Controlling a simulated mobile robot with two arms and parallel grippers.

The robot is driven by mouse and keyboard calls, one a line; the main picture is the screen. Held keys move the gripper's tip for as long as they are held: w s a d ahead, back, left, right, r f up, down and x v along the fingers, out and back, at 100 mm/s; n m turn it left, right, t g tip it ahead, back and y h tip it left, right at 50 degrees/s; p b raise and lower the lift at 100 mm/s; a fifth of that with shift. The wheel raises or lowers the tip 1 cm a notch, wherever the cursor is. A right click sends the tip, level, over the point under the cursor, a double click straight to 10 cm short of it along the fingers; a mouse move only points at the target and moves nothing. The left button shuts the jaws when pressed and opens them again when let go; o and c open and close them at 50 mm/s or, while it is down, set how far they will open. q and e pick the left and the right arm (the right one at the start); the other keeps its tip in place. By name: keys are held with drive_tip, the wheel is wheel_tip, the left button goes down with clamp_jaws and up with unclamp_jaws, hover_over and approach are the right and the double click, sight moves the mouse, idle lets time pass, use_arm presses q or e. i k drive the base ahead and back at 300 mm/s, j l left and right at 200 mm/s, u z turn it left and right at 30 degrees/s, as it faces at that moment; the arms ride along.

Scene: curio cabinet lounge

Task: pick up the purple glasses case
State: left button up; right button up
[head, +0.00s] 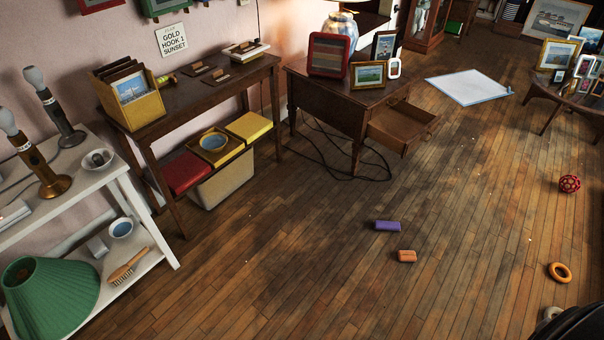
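A purple block-shaped object, which looks like the glasses case (388,226), lies flat on the wooden floor, right of the picture's middle. Nothing covers it. Neither of my grippers shows in the head view.
A side table (375,100) with an open drawer (404,123) and dark cables (345,165) stand behind the case. An orange ring (560,272) and red ball (570,183) lie to the right. A white shelf (60,210) stands left. Floor around the case is mostly clear.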

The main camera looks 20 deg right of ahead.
sight(379, 225)
drive_tip(key=i+l+u, duration=0.15)
drive_tip(key=l+u, duration=0.2)
drive_tip(key=l, duration=0.75)
drive_tip(key=l+u, duration=0.35)
drive_tip(key=l, duration=0.75)
drive_tip(key=i, duration=0.05)
